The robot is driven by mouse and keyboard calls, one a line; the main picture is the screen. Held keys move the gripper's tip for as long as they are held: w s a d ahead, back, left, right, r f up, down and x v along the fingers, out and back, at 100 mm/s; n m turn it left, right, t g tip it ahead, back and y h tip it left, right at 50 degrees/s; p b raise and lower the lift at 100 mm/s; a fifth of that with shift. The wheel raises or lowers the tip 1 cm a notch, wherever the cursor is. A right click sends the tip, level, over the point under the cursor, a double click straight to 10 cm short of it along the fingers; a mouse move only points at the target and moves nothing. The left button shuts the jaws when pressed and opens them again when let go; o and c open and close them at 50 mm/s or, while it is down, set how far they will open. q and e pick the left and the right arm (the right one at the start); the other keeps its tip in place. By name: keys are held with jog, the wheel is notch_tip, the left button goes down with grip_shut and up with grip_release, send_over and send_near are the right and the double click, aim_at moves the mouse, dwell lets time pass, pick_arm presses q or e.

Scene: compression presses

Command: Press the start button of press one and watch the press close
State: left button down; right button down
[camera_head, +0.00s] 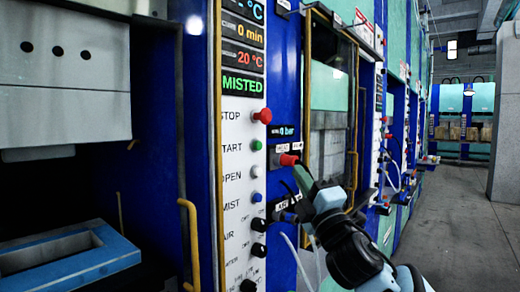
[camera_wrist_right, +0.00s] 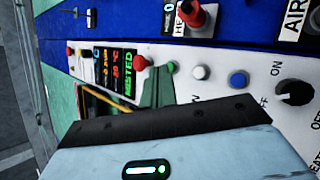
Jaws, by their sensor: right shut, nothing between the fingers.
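The control panel (camera_head: 240,190) of the near press carries a green start button (camera_head: 256,145) below a red stop button (camera_head: 263,116). The right wrist view also shows the green start button (camera_wrist_right: 172,67). My right gripper (camera_head: 302,178) is shut and empty, to the right of the panel and lower than the start button in the head view. In the right wrist view its green fingers (camera_wrist_right: 158,82) point up beside the start button; contact cannot be told. The press is open, its upper block (camera_head: 60,100) raised above a blue-framed lower mould (camera_head: 70,255). My left gripper is not in view.
A white open button (camera_head: 256,171), a blue mist button (camera_head: 257,197) and black knobs (camera_head: 259,223) sit below start. The display (camera_head: 242,84) reads MISTED. A red knob (camera_head: 288,160) is close to my fingers. A yellow handle (camera_head: 190,240) stands left; floor (camera_head: 445,220) is clear right.

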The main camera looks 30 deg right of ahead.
aim_at(258, 146)
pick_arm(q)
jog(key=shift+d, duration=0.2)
pick_arm(e)
jog(key=r, duration=0.1)
jog(key=s+r+n+t, duration=0.1)
jog(key=r, duration=0.1)
jog(key=r+n+y, duration=0.1)
jog(key=r, duration=0.1)
jog(key=shift+s+d, duration=0.15)
